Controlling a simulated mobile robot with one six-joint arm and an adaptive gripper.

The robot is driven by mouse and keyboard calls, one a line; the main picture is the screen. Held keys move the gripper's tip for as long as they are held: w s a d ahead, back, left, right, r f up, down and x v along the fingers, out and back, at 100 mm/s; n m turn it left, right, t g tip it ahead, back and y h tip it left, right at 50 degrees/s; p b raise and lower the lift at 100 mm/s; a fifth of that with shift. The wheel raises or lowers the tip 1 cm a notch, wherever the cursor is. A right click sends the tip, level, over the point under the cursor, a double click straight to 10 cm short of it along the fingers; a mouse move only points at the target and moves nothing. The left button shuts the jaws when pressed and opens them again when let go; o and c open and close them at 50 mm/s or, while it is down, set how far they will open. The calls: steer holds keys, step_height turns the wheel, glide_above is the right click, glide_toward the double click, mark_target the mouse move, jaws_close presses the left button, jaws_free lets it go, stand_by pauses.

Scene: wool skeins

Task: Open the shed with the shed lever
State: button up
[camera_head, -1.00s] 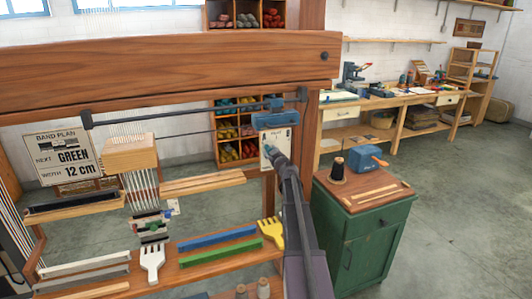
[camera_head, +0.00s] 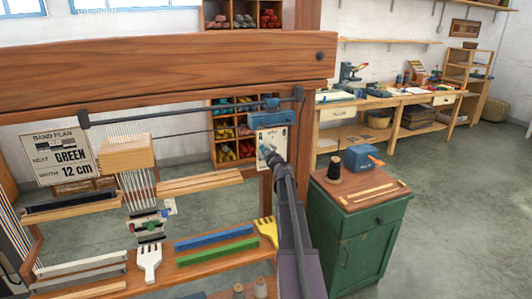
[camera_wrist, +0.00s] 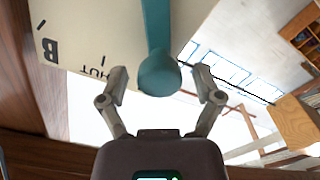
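The shed lever shows in the wrist view as a teal bar with a rounded knob (camera_wrist: 159,74), in front of a pale plate (camera_wrist: 85,30) with dark lettering, partly reading "HUT", and a "B". My gripper (camera_wrist: 160,82) is open, its two fingers on either side of the knob with visible gaps, so it does not grip it. In the head view the pale plate (camera_head: 279,137) hangs below a blue block (camera_head: 271,119) at the right end of the loom. My arm reaches up to it, and the fingers and lever are small and partly hidden there.
The loom's wooden top beam (camera_head: 170,72) spans the left. Combs and coloured bars lie on its lower shelf (camera_head: 205,275). A green cabinet (camera_head: 352,235) with a spool and blue box stands right of my arm. The floor (camera_head: 455,190) further right is clear.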

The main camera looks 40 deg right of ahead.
steer(key=shift+s, duration=0.15)
steer(key=v, duration=1.1)
steer(key=shift+s, duration=0.35)
steer(key=shift+a, duration=0.15)
steer(key=a+f+n+g+y+p, duration=0.1)
steer(key=a+f+g+y, duration=0.15)
steer(key=a, duration=0.85)
steer(key=a+f+n+g+y, duration=0.15)
steer(key=a+y, duration=0.25)
steer(key=a, duration=0.6)
steer(key=a+f+g+y+p, duration=0.1)
steer(key=a+f+g+y, duration=0.15)
steer(key=a, duration=0.85)
steer(key=s+a+f+m+g+h+p, duration=0.1)
steer(key=s+a+f+m+g+h, duration=0.1)
steer(key=s+a+g, duration=0.3)
steer(key=s+a+f+m+g+h+p, duration=0.1)
steer(key=s+a+f+g, duration=0.4)
steer(key=s+a, duration=0.5)
steer(key=s+m+g+h, duration=0.1)
steer(key=s+m, duration=0.1)
steer(key=s, duration=0.1)
steer(key=shift+s+a+f+p, duration=0.15)
steer(key=shift+s+a+p, duration=0.1)
steer(key=shift+p, duration=0.1)
